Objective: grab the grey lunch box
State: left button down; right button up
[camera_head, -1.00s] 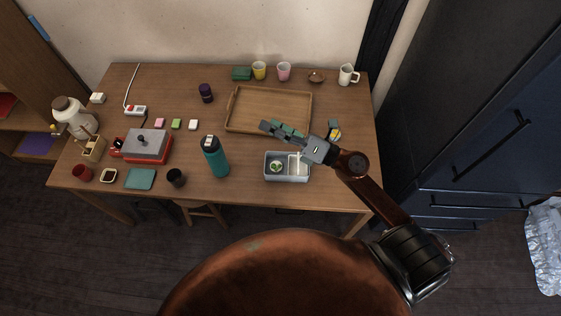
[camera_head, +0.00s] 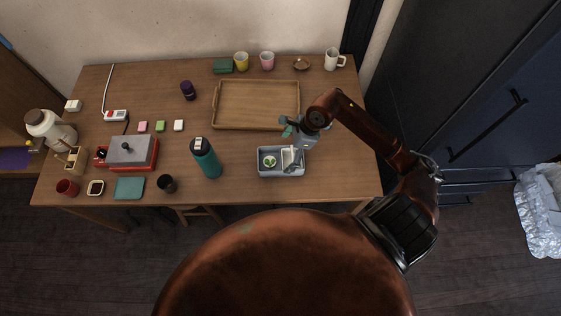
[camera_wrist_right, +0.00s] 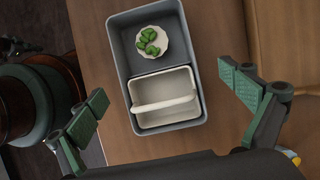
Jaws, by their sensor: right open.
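The grey lunch box (camera_head: 281,174) sits near the front edge of the wooden table, right of the teal bottle. In the right wrist view the lunch box (camera_wrist_right: 122,52) shows an open top, with green pieces in a round white dish (camera_wrist_right: 164,59) and a white inner tub (camera_wrist_right: 148,92) with a handle across it. My right gripper (camera_head: 289,130) is above the table by the box's back right side. In the wrist view its open fingers (camera_wrist_right: 162,95) appear on either side of the box, with nothing between them gripped. My left gripper is not in view.
A wooden tray (camera_head: 256,126) lies behind the box. The table right of the box is largely clear. A dark cabinet (camera_head: 455,90) stands at the right.

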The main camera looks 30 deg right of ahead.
jog(key=x, duration=0.4)
jog(key=shift+a+f, duration=0.3)
jog(key=shift+c, duration=0.4)
jog(key=c, duration=1.2)
jog(key=shift+r, duration=0.1)
